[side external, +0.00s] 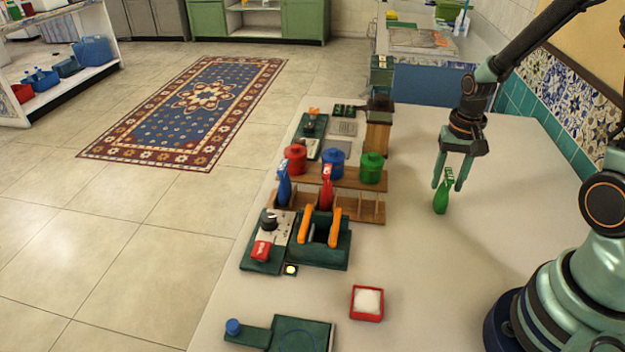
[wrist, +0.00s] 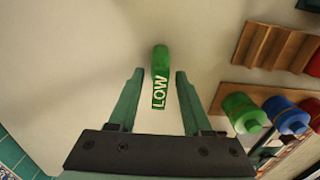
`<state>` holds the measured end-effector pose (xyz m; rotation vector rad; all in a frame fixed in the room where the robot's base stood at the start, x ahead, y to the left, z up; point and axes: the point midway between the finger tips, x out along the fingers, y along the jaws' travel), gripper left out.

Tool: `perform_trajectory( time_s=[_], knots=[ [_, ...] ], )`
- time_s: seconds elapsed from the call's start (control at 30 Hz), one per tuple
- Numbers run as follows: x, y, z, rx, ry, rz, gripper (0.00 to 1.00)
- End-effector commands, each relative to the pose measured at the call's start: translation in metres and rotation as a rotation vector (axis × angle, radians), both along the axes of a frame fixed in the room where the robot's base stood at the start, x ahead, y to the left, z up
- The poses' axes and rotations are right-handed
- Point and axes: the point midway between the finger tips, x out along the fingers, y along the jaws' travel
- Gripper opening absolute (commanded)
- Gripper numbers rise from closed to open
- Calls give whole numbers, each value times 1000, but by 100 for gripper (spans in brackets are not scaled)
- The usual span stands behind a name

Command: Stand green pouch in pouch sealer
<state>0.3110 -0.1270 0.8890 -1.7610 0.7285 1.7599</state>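The green pouch (side external: 440,202) is upright at the right of the table, with a white label at its top. In the wrist view the green pouch (wrist: 160,62) shows the word LOW. My gripper (side external: 448,187) points down over it, with a finger on either side. In the wrist view my gripper (wrist: 159,73) is open, with gaps between the pouch and both fingers. A dark green unit with two orange bars (side external: 333,256) at the table's left may be the pouch sealer; I cannot be sure.
A slotted wooden rack (side external: 372,208) holds a blue pouch (side external: 284,186) and a red pouch (side external: 326,188). Behind it stand red, blue and green lidded pots (side external: 371,168). A red tray (side external: 367,315) with white contents sits in front. The table between rack and gripper is clear.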

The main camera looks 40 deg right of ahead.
Motion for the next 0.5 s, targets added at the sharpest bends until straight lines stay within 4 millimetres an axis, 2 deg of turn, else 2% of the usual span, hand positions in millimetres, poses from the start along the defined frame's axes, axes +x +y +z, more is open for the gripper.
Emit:
perform_trajectory(
  time_s=[0.33,0.5],
  knots=[
    [0,0,3,-1,-1,0,48],
    [1,-1,23,-3,-6,0,48]
  ],
)
